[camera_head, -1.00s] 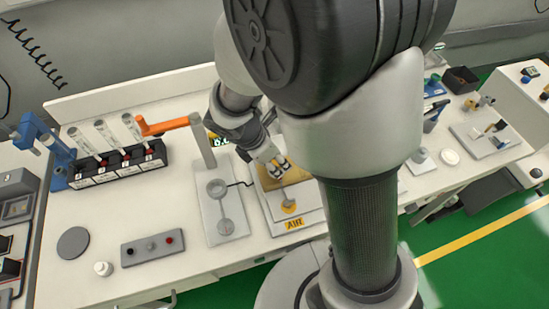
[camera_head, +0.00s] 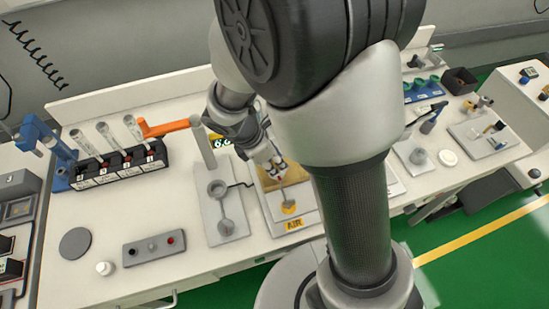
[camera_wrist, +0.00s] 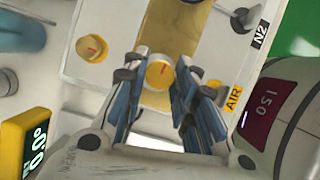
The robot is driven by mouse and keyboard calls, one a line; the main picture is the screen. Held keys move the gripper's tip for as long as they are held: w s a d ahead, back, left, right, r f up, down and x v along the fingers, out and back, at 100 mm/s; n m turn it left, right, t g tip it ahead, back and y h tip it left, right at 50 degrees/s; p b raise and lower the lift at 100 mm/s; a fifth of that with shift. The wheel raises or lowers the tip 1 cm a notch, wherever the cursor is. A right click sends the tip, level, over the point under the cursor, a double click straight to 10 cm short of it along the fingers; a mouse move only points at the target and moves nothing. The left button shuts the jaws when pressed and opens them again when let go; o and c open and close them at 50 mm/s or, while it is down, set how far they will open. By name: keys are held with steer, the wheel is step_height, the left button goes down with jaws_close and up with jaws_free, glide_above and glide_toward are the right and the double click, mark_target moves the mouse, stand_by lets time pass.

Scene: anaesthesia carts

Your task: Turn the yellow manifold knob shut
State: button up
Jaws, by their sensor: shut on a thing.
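The knob is over a brass-coloured strip on a pale panel (camera_wrist: 118,18). In the head view my gripper (camera_head: 276,166) is down at the brass-coloured plate (camera_head: 291,175), and its fingers hide most of the knob.
A second yellow knob (camera_wrist: 92,48) with a red line is left of my fingers.

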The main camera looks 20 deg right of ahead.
steer(key=m+g+p, duration=0.1)
steer(key=m, duration=0.1)
steer(key=m+p, duration=0.2)
steer(key=shift+w+r+g, duration=0.15)
steer(key=shift+g, duration=0.25)
steer(key=m+p, duration=0.1)
steer(key=m, duration=0.1)
steer(key=m+g+p, duration=0.1)
steer(key=m, duration=0.2)
steer(key=shift+w+d+g+y, duration=0.1)
steer(key=shift+g+y, duration=0.2)
steer(key=shift+y, duration=0.1)
steer(key=m+y+p, duration=0.1)
steer(key=m+p, duration=0.1)
steer(key=m, duration=0.1)
steer(key=shift+w+d+m+g, duration=0.1)
steer(key=shift+m+g, duration=0.2)
steer(key=shift+g, duration=0.1)
steer(key=m+y, duration=0.1)
steer(key=m, duration=0.1)
steer(key=m+p, duration=0.1)
steer(key=m, duration=0.1)
steer(key=shift+d+m+g+y+p, duration=0.1)
steer(key=shift+m+g+y+p, duration=0.2)
steer(key=shift+m+g+y, duration=0.1)
steer(key=o, duration=1.1)
steer(key=shift+c, duration=0.2)
steer(key=shift+w, duration=0.1)
